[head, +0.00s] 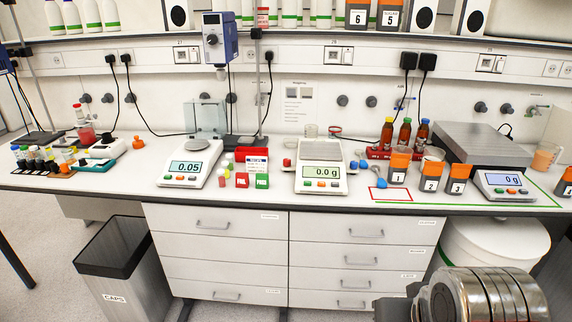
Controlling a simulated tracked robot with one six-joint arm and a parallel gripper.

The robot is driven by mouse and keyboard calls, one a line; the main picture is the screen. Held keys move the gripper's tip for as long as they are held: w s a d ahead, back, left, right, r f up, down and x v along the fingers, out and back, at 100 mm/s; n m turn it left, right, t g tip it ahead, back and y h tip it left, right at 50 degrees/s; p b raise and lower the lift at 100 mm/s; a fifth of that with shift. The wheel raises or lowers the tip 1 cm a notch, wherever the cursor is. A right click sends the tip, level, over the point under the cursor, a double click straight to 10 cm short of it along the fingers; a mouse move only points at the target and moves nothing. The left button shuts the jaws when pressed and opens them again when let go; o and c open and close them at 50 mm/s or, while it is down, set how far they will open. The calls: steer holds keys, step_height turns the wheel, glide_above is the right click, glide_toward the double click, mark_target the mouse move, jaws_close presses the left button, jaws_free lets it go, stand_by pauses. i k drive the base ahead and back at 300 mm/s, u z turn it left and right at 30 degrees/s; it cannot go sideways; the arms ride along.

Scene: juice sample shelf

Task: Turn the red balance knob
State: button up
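The middle balance (322,185) stands on the white bench and its display reads 0.0 g. A small red round part (287,162), which looks like a knob, sits at the balance's left side. A metal part of my arm fills the lower right corner, far below and in front of the balance. My gripper's fingertips do not show.
Red and green boxes (262,181) stand left of the middle balance, beside another balance (189,169) reading 0.05. The bench's front edge strip before the balance is clear.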

mark_target(287, 162)
steer(key=k, duration=0.95)
steer(key=u, duration=0.3)
steer(key=i, duration=0.5)
steer(key=u, duration=0.8)
steer(key=i, duration=1.65)
steer(key=z, duration=0.6)
steer(key=i, duration=0.85)
steer(key=z, duration=0.5)
